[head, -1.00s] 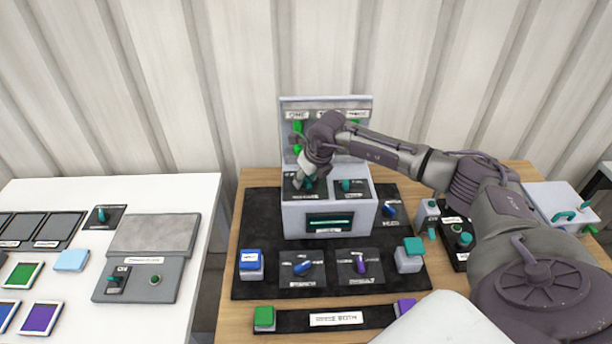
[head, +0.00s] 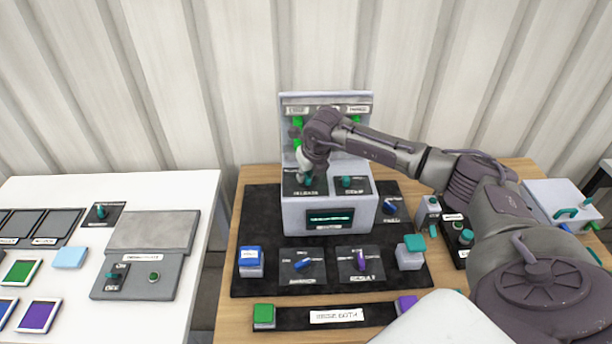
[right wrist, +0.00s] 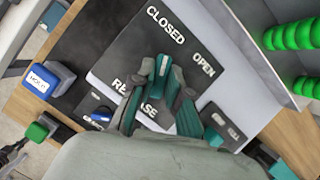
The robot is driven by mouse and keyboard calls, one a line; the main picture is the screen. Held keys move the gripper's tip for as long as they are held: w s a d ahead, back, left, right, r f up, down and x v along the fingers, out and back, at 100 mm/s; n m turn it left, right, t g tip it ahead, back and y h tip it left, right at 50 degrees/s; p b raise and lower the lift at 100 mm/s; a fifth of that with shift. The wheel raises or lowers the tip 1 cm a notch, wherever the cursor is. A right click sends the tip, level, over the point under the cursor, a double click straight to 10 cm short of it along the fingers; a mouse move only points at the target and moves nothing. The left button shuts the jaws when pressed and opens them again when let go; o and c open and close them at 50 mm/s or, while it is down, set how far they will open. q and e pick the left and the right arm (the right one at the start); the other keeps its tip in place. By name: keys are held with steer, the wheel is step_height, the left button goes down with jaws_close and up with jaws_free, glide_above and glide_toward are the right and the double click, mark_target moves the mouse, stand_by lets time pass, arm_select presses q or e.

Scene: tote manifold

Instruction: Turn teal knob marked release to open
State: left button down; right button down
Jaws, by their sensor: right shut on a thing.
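The teal release knob (right wrist: 162,72) sits on a dark plate marked CLOSED, OPEN and RELEASE (right wrist: 200,85) in the right wrist view. Its white pointer line points toward the CLOSED side. My right gripper (right wrist: 158,88) is shut on this knob, and its fingers cover part of the RELEASE lettering. In the head view, my right gripper (head: 307,178) reaches down onto the left knob on top of the grey box (head: 296,218). There the knob is mostly hidden by the fingers. My left gripper is not in view.
A second teal knob (head: 347,182) stands just right of the gripper. Green coils (right wrist: 295,37) rise on the back panel behind it. Several buttons and knobs sit on the black mat (head: 240,215) around the box. A white table (head: 195,188) with panels stands left.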

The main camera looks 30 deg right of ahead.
steer(key=m+h+b, duration=0.1)
steer(key=m+b, duration=0.2)
steer(key=shift+a+f, duration=0.1)
steer(key=shift+f, duration=0.1)
steer(key=m+b, duration=0.1)
steer(key=m, duration=0.1)
steer(key=m+g+h+b, duration=0.1)
steer(key=m, duration=0.1)
steer(key=shift+w+h+b, duration=0.15)
steer(key=shift+h+b, duration=0.15)
steer(key=shift+b, duration=0.05)
steer(key=m+b, duration=0.1)
steer(key=m, duration=0.1)
steer(key=shift+a+r+m+g+h+b, duration=0.1)
steer(key=shift+m+g+h+b, duration=0.2)
steer(key=shift+g, duration=0.1)
steer(key=shift+r+m+g+h+b, duration=0.15)
steer(key=shift+m+g+b, duration=0.15)
steer(key=shift+m, duration=0.35)
steer(key=shift+m+g+h+b, duration=0.2)
steer(key=shift+m+b, duration=0.15)
steer(key=shift+m, duration=0.3)
steer(key=c, duration=1.1)
jaws_free()
steer(key=shift+c, duration=0.2)
